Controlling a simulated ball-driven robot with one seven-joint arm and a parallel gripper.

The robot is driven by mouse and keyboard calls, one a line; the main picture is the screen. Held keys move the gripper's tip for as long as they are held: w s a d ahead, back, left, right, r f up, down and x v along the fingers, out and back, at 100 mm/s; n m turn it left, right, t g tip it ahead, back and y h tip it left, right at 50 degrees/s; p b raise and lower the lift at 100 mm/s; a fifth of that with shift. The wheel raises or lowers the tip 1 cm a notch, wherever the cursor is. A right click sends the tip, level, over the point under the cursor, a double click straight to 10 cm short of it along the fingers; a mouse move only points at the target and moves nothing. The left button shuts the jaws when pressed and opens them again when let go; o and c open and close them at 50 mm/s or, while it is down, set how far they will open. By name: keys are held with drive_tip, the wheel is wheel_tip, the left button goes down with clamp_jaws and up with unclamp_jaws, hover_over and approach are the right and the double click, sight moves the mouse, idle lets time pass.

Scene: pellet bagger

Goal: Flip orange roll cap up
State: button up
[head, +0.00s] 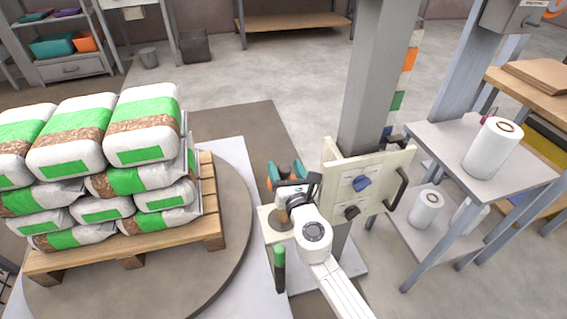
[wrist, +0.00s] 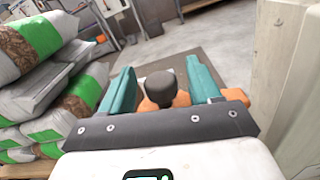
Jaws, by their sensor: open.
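My gripper (head: 286,171) is in the middle of the head view, at the pale wrapping stand left of the grey column. In the wrist view its teal fingers are spread apart (wrist: 160,72). An orange part (wrist: 150,102), probably the roll cap, shows between and beyond the fingers. A dark rounded knob (wrist: 160,86) stands in front of or on it. Neither finger visibly touches it. The gripper body hides its lower portion, and I cannot tell how the cap is tilted. In the head view my arm hides most of this spot.
A pale panel (head: 340,175) with dark knobs and a handle stands close to the right of my gripper. A pallet (head: 130,262) with stacked green-and-white bags is on the left. A side table (head: 450,140) with white rolls is at the right. Open floor lies behind.

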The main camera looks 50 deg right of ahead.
drive_tip(key=shift+x, duration=1.25)
drive_tip(key=shift+c, duration=0.3)
clamp_jaws()
